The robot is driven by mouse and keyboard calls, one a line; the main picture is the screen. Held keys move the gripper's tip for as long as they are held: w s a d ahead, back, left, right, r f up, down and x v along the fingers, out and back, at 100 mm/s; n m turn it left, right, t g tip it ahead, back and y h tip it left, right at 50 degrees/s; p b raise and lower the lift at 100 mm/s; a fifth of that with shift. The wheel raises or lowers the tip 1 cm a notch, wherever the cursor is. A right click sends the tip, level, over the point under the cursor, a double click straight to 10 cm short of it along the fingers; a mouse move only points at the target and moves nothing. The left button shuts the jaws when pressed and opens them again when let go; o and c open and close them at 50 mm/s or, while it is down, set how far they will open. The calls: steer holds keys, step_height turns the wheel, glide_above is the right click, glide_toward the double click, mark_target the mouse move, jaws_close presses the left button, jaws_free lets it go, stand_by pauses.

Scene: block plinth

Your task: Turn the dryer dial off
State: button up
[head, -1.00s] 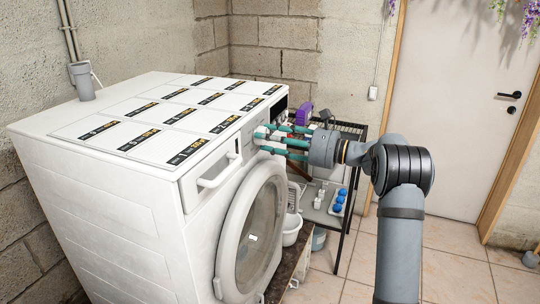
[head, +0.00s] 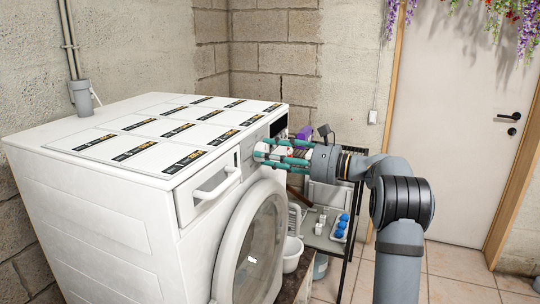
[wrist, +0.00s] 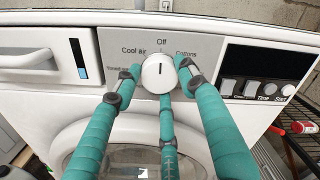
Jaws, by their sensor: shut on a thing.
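The white dryer (head: 85,215) stands at the left in the head view, its control panel facing right. In the wrist view the round white dial (wrist: 158,76) is at the middle of the panel. Its dark mark stands nearly upright, toward the printed word "Off" (wrist: 161,42). "Cool air" is printed at its upper left and "Cottons" at its upper right. My gripper (wrist: 160,82) has three teal fingers, shut around the dial at its left, right and lower sides. In the head view my gripper (head: 264,152) is at the panel, and the dial is mostly hidden behind its fingers.
A drawer handle (wrist: 25,60) is left of the dial and a dark display with several buttons (wrist: 265,62) is right of it. The round door (head: 252,240) lies below. A black rack (head: 345,200) with small items stands beyond the dryer. Tiled floor is open at right.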

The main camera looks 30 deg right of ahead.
steer(key=o, duration=1)
steer(key=shift+d+f, duration=0.15)
steer(key=shift+o, duration=0.7)
steer(key=v, duration=1.2)
steer(key=shift+w, duration=0.1)
steer(key=x, duration=1.2)
steer(key=shift+p, duration=0.3)
